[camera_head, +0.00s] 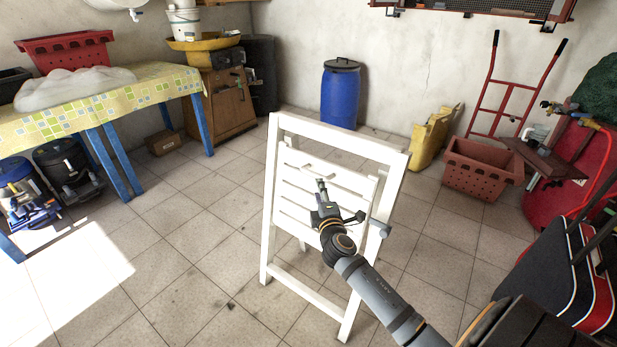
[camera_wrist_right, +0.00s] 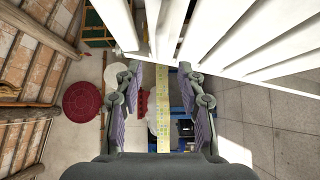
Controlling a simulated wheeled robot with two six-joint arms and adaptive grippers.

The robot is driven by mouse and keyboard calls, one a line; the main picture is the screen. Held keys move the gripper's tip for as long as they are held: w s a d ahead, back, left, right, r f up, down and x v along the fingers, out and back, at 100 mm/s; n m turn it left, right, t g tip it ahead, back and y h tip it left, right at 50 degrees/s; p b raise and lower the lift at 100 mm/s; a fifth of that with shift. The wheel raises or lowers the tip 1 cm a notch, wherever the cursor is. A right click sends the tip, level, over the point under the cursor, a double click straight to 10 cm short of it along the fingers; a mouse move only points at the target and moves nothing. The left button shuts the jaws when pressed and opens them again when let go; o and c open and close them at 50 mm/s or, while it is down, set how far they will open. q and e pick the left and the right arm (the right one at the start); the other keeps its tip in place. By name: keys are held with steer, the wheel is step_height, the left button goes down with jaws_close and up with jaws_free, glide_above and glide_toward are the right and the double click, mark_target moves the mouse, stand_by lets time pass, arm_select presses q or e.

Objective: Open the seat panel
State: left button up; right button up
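A white folding chair (camera_head: 274,190) stands upright on the tiled floor in the middle of the head view. Its slatted seat panel (camera_head: 294,182) lies nearly flat within the tall frame. My right gripper (camera_head: 321,184) is in front of the panel's upper slats, close to its top edge; contact cannot be told. In the right wrist view the two fingers of this gripper (camera_wrist_right: 161,78) are apart with nothing between them, and white slats (camera_wrist_right: 235,38) pass beside and above them. My right forearm hides the panel's lower right part. My left gripper is not in view.
A table with a patterned cloth (camera_head: 150,88) stands at the left. A blue barrel (camera_head: 341,97) is by the back wall. A red crate (camera_head: 482,170) and a red hand truck (camera_head: 503,98) are at the right. Floor left of the chair is clear.

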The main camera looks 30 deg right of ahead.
mark_target(315, 176)
steer(key=x, duration=1)
steer(key=shift+f+b, duration=0.2)
steer(key=shift+b, duration=0.2)
jaws_close()
